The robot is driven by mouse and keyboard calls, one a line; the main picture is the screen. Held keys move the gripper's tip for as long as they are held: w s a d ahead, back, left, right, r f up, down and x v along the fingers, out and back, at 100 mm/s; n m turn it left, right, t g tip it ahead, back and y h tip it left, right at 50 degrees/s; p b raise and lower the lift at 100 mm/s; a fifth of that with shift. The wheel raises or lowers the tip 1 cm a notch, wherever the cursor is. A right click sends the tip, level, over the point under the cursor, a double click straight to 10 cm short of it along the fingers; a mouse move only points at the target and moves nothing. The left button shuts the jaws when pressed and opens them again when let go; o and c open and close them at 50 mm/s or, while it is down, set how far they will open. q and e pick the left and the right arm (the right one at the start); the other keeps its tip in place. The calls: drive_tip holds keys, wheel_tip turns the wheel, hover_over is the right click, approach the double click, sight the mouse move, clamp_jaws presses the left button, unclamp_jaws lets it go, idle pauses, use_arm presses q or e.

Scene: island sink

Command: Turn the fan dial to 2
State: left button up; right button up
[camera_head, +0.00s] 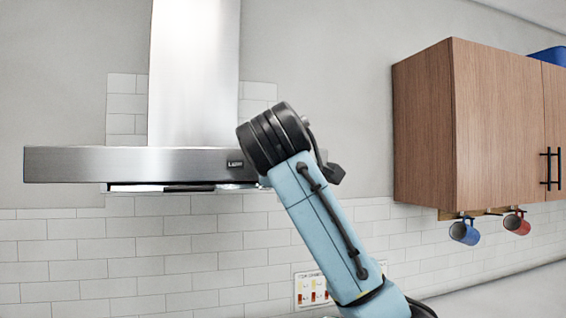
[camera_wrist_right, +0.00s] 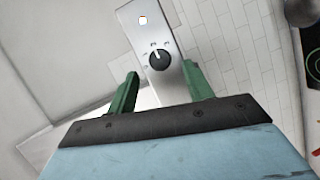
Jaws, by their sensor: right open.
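The range hood (camera_head: 110,165) is a steel box with a chimney on the tiled wall in the head view. In the right wrist view the fan dial (camera_wrist_right: 159,59) is a round black knob with a white pointer mark, on a steel panel (camera_wrist_right: 135,22). Small marks around the dial are too small to read. My right gripper (camera_wrist_right: 165,85) is open, its two green fingers apart. The dial appears beyond the fingertips, between them in the picture; no contact shows. In the head view my right arm (camera_head: 320,225) reaches up to the hood's right end and hides its own fingers. My left gripper is not in view.
A wooden wall cabinet (camera_head: 480,130) hangs at the right, with a blue mug (camera_head: 464,232) and a red mug (camera_head: 516,223) below it. A framed picture (camera_head: 312,289) is on the tiles behind my right arm. The wall left of the hood is bare.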

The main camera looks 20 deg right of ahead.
drive_tip(key=b+v, duration=0.2)
drive_tip(key=v, duration=0.7)
drive_tip(key=shift+s+a, duration=0.2)
drive_tip(key=shift+s, duration=0.1)
